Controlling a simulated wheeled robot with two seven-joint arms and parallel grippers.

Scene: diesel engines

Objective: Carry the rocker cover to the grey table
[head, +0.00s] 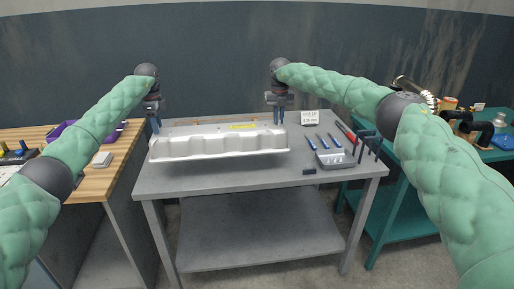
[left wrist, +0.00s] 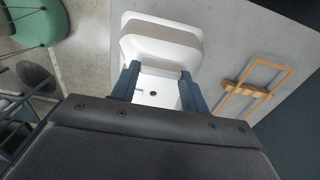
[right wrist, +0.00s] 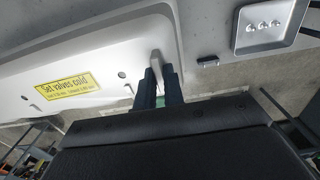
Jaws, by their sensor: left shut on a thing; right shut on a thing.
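The rocker cover (head: 215,142) is a long silver-white part with a yellow label. It is over the grey table (head: 345,184); a dark shadow lies below it, and I cannot tell whether it touches the top. My left gripper (head: 154,124) is shut on its left end, which also shows in the left wrist view (left wrist: 160,50). My right gripper (head: 279,117) is shut on its right end. In the right wrist view the cover (right wrist: 60,60) shows its label "Set valves cold", with the fingers (right wrist: 158,88) on its edge.
A grey metal tray (head: 335,159), blue-handled tools (head: 323,141) and a small white sign (head: 310,117) are on the table's right side. A wooden frame (left wrist: 252,88) lies behind the cover. A wooden bench (head: 120,150) stands left, a green bench (head: 420,160) right.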

